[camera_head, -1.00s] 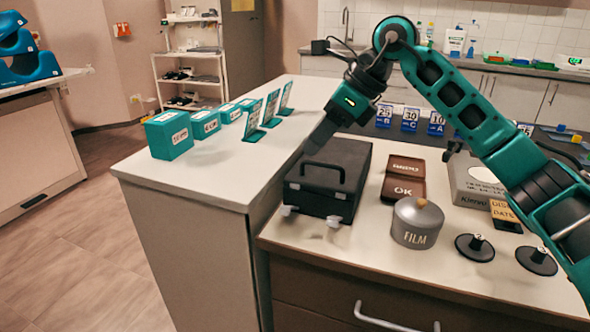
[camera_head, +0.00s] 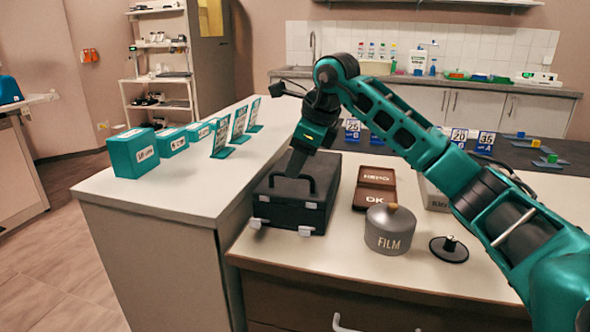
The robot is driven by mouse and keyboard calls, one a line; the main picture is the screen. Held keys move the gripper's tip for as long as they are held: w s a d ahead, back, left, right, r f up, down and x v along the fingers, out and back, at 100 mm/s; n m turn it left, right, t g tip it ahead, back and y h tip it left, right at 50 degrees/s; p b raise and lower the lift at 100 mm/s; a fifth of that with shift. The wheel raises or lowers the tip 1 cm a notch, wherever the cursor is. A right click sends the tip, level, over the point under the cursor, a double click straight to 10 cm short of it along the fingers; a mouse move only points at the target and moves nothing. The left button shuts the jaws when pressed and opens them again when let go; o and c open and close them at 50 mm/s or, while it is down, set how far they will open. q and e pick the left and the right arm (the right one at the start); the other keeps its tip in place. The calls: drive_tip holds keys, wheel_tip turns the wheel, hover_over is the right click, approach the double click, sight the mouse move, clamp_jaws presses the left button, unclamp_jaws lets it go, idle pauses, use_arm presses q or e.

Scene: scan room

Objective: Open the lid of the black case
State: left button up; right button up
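The black case (camera_head: 290,214) stands on the lower worktop with its lid (camera_head: 318,190) shut. Its carrying handle (camera_head: 311,182) stands up at the front of the top. Pale latches (camera_head: 304,231) show on the front side. My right gripper (camera_head: 294,169) points down over the top of the case, close behind the handle. Its dark fingers are seen edge-on, so whether they are open or shut, or touch the lid, cannot be told. My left gripper is not in view.
Bare worktop lies in front.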

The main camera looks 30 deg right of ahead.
drive_tip(key=shift+x, duration=0.8)
drive_tip(key=shift+c, duration=0.3)
clamp_jaws()
